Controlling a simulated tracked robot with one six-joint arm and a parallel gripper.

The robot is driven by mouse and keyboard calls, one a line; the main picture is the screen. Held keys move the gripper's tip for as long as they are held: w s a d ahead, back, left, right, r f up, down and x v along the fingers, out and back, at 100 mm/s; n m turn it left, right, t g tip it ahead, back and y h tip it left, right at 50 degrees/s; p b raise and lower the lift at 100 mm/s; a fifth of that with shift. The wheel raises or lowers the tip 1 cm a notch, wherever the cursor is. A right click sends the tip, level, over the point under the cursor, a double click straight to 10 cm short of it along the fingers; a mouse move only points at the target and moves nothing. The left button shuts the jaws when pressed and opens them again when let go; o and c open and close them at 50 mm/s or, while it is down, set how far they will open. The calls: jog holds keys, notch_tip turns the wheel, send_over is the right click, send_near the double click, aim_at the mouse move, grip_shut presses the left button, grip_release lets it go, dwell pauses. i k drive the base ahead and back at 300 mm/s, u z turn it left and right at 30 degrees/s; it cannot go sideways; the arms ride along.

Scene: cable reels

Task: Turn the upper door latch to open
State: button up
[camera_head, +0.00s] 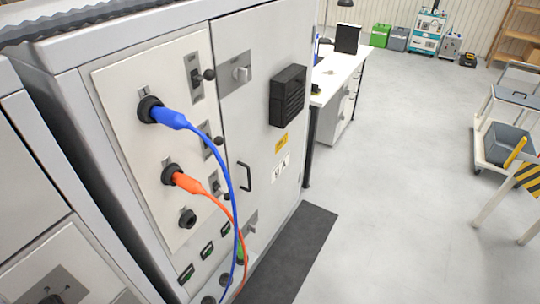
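The upper door latch (241,73) is a light grey turn knob on a darker grey plate, near the top left of the cabinet door (262,120). The door looks closed. I cannot tell exactly which way the knob is turned. A second, lower latch (251,221) sits near the bottom of the door, partly hidden by the cables. A black pull handle (245,176) is between the two latches. My gripper is not in view.
A blue cable (228,175) and an orange cable (225,193) plug into the panel left of the door and hang past its lower edge. A black vent box (288,95) projects from the door. A dark mat (290,255) lies below. Open floor (400,180) is to the right.

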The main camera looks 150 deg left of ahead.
aim_at(241, 73)
jog(key=u, duration=4.85)
